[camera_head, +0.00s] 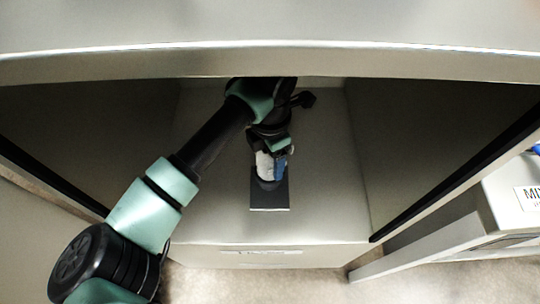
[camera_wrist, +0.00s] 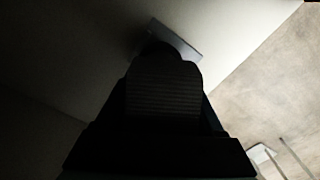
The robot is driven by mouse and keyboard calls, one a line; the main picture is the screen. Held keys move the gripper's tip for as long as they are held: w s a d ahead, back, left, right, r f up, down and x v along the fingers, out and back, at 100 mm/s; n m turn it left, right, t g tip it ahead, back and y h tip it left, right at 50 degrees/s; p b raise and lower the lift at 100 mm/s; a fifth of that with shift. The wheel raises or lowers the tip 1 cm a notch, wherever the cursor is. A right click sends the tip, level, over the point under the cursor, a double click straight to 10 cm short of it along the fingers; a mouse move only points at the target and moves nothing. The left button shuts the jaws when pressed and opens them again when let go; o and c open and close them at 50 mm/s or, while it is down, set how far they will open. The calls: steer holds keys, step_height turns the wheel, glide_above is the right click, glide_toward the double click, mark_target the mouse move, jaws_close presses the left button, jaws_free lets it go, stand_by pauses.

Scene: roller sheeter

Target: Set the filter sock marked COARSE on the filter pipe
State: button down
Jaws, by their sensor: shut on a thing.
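My gripper (camera_head: 272,152) is inside the open bay, pointing down, and is shut on a small white piece (camera_head: 264,166), which looks like a filter sock. A blue part (camera_head: 281,166) shows right beside the white one; I cannot tell whether it belongs to the held thing or the gripper. No COARSE marking is readable. Directly below is a dark round base on a dark grey plate (camera_head: 269,200), perhaps the filter pipe's foot; the pipe itself is not clearly visible. In the wrist view the dark gripper hides the held thing, and the plate (camera_wrist: 176,39) shows beyond it.
The bay has a pale floor (camera_head: 320,205), dark side walls (camera_head: 430,130) and a thick metal edge (camera_head: 270,65) above my arm. A labelled strip (camera_head: 268,252) runs along its front. A bench with a lettered sign (camera_head: 528,197) stands at the right. The floor around the plate is clear.

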steer(key=shift+f+b, duration=0.4)
steer(key=shift+f, duration=0.25)
stand_by(0.4)
jaws_free()
step_height(320, 180, up, 13)
steer(key=p, duration=0.3)
steer(key=shift+p, duration=0.35)
stand_by(0.3)
